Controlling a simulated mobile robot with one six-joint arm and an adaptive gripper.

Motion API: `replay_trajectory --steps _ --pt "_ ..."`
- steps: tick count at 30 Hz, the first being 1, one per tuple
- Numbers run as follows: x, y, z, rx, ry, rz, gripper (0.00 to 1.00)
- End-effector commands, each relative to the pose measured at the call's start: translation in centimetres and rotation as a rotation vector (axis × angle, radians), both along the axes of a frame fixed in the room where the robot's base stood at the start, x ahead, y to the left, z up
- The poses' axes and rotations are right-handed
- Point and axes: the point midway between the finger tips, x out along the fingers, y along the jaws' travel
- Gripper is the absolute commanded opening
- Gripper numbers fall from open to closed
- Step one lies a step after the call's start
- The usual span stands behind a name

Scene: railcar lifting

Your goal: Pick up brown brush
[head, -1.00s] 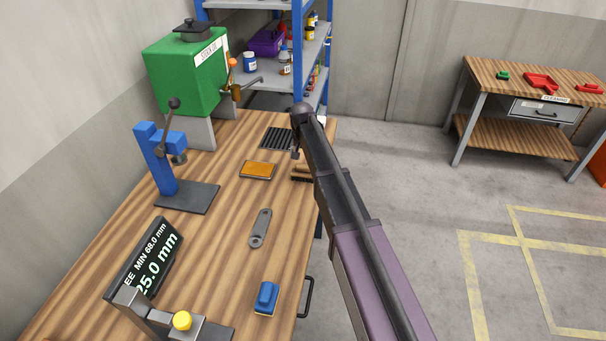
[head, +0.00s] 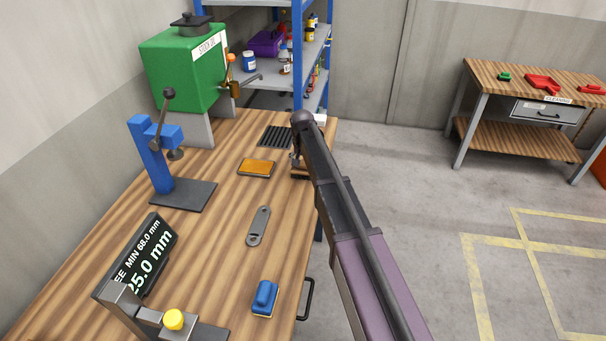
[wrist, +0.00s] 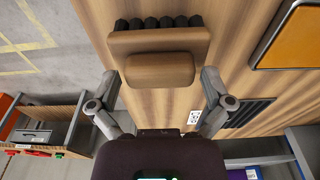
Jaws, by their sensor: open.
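The brown brush (wrist: 160,55) lies on the wooden workbench (wrist: 235,45), near its edge. In the wrist view its rounded wooden handle, wide wooden back and row of dark bristles show. My gripper (wrist: 158,80) is open, with one finger on each side of the brush's handle end; whether the fingers touch it I cannot tell. In the head view the brush (head: 300,172) is mostly hidden behind my arm, with only a small part showing at the bench's right edge.
An orange-topped tray (head: 257,168) and a black grille (head: 275,136) lie beside the brush. A grey link (head: 259,226), a blue brush (head: 265,297), a blue press (head: 160,160) and a green tank (head: 185,70) are also on the bench. Blue shelving (head: 297,60) stands behind.

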Motion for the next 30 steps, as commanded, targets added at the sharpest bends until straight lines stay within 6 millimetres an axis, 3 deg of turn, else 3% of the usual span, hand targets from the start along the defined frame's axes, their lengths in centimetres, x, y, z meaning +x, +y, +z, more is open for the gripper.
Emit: replay_trajectory --steps 17,24,30 --pt "0.01 -0.02 -0.02 0.000 0.000 0.000 1.00" --pt "0.01 -0.03 -0.02 0.000 0.000 0.000 0.32" --pt "0.02 -0.05 -0.02 0.000 0.000 -0.001 0.31"
